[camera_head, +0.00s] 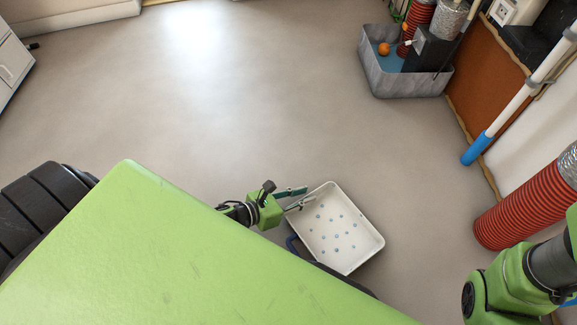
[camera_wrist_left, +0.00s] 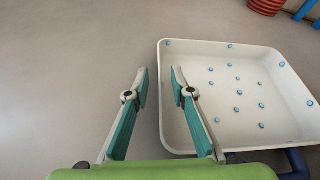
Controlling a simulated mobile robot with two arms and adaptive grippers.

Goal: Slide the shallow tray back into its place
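The shallow tray (camera_head: 358,219) is white with small blue dots on its floor, near the lower middle of the head view. It fills the right of the left wrist view (camera_wrist_left: 250,128). My left gripper (camera_head: 307,196) is open at the tray's upper-left corner. In the left wrist view its fingers (camera_wrist_left: 159,72) lie on either side of the tray's left wall in the picture, one over the inside and one outside. I cannot tell whether they touch it. My right arm shows at the lower right; its gripper is out of view.
A blue bar (camera_head: 291,246) shows beside the tray. A grey bin (camera_head: 410,85) with an orange ball (camera_head: 384,49) stands at the upper right. A red ribbed hose (camera_head: 525,211) and a white-and-blue pole (camera_head: 478,148) are at the right. The floor (camera_head: 230,110) beyond is clear.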

